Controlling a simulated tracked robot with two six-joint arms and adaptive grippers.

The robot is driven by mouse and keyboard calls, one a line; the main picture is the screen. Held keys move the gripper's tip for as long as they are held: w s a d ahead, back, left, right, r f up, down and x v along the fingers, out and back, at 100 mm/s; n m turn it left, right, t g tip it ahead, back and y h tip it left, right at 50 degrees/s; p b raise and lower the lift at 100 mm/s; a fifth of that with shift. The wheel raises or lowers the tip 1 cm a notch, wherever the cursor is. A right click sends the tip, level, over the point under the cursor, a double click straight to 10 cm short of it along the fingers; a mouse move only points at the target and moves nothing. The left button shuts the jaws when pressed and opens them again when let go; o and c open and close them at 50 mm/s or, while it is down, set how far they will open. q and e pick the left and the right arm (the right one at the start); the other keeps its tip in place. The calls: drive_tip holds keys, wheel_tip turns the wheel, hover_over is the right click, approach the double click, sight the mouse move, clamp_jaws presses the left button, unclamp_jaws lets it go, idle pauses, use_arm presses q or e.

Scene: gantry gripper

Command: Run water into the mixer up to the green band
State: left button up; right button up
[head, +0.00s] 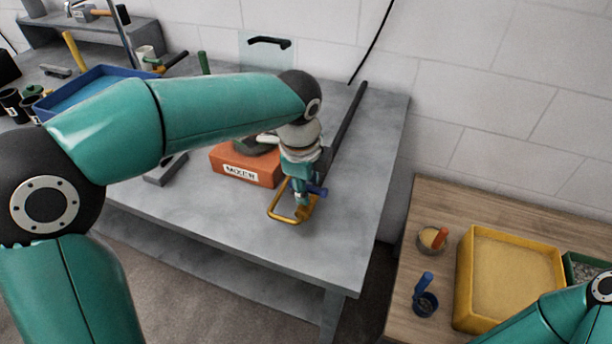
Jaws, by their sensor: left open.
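The mixer (238,168) is an orange box with a "MIXER" label on the grey bench. A dark greenish round part (256,147) shows on top of it, largely hidden behind my left arm. I cannot make out a green band or a water level. My left gripper (303,206) points down just right of the mixer, near the bench's right end. It is open, beside a yellow looped bar (284,217) and a small blue part (318,190); I cannot tell whether it touches them. My right arm enters at the lower right, and its gripper is out of the picture.
The grey bench (230,238) is clear in front of the mixer. A dark bar (349,115) runs along its right side. A blue tray (92,82) and dark cups (12,103) stand at left. A wooden table (450,205) holds a yellow sand tray (466,290) and small pots.

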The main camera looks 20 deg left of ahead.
use_arm(q)
wheel_tip(320, 180, up, 12)
drive_tip(key=s, duration=0.2)
drive_tip(key=shift+s+f, duration=0.15)
idle(0.5)
